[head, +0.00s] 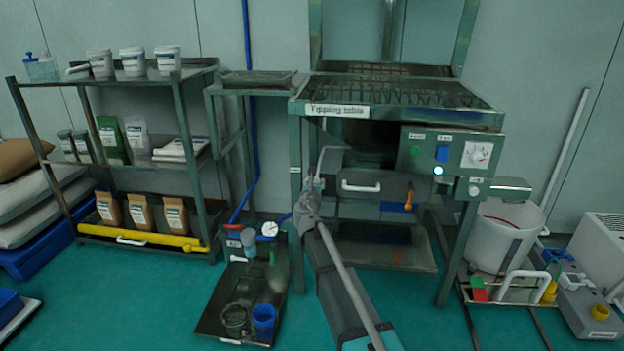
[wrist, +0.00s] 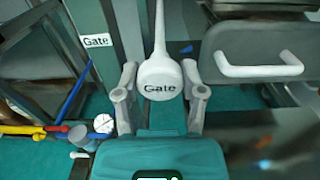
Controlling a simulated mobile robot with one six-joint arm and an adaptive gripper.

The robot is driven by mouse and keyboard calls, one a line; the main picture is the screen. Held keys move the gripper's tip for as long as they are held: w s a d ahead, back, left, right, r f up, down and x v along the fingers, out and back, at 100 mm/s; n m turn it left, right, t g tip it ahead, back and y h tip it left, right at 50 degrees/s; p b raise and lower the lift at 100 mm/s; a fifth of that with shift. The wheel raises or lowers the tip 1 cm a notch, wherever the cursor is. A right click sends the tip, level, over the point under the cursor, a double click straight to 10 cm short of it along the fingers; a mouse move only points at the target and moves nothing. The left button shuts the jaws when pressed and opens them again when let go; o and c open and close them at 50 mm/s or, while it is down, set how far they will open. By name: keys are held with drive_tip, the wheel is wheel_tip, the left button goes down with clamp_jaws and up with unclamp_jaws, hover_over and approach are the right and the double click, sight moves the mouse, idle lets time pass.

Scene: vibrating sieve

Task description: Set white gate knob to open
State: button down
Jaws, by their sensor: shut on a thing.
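The white gate knob (wrist: 160,77) is a round white piece marked "Gate" in the wrist view. A thin white stem rises from its top. My gripper (wrist: 161,90) has one finger on each side of the knob and is shut on it. In the head view my gripper (head: 314,185) is at the left front of the tipping table (head: 400,103), and the white bent rod (head: 321,160) of the gate shows above it. The knob itself is mostly hidden there by my gripper. A "Gate" label (wrist: 97,40) is on the green post to the left.
A drawer with a white handle (head: 361,186) is just right of my gripper. A control box (head: 450,152) with a dial is farther right. A black tray (head: 240,300) with cups is on the floor at left. A shelf rack (head: 120,165) stands beyond it.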

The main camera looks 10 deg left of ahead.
sight(314, 184)
drive_tip(key=s, duration=0.4)
drive_tip(key=shift+s, duration=0.15)
drive_tip(key=shift+c, duration=0.8)
unclamp_jaws()
drive_tip(key=shift+a, duration=0.1)
drive_tip(key=shift+s, duration=0.1)
drive_tip(key=s, duration=1.1)
drive_tip(key=shift+s+a, duration=0.2)
drive_tip(key=shift+s, duration=0.15)
drive_tip(key=shift+d, duration=0.15)
